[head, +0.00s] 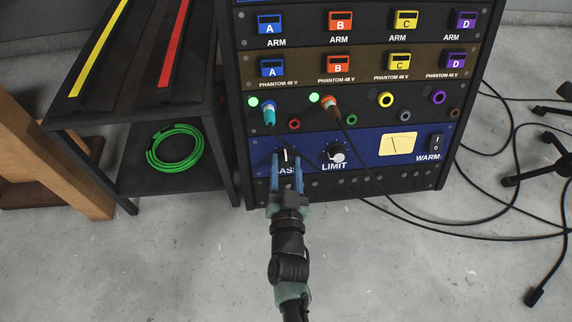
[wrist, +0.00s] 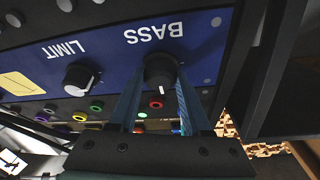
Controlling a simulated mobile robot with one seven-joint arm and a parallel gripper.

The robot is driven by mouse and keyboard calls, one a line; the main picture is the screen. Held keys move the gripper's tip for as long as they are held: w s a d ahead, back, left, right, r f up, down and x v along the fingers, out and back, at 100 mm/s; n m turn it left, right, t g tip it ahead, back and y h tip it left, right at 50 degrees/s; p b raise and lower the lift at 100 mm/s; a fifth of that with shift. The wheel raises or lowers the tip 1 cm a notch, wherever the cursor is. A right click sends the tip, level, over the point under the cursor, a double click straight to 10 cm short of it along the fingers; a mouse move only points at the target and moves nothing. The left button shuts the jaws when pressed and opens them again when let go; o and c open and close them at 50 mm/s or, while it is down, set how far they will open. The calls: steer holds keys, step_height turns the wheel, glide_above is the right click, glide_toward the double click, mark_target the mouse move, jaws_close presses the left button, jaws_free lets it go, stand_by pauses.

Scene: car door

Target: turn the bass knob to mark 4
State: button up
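The black bass knob (wrist: 160,68) sits on the blue panel under the BASS label, upside down in the wrist view. Its white pointer mark faces down in that view. In the head view the bass knob (head: 286,155) shows its pointer upward, and the fingers partly cover its label. My gripper (head: 287,164) has one blue finger on each side of the knob. In the wrist view the fingertips (wrist: 161,82) lie close against the knob's sides, seemingly shut on it. The scale marks around the knob are too small or hidden to read.
The limit knob (head: 334,155) is just right of the bass knob, with a meter (head: 398,144) and a WARM switch (head: 436,142) beyond. Plugged cables and jacks sit above. A black shelf (head: 130,100) with a green cable coil (head: 174,149) stands at left. Loose cables lie on the right floor.

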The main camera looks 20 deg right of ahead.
jaws_close()
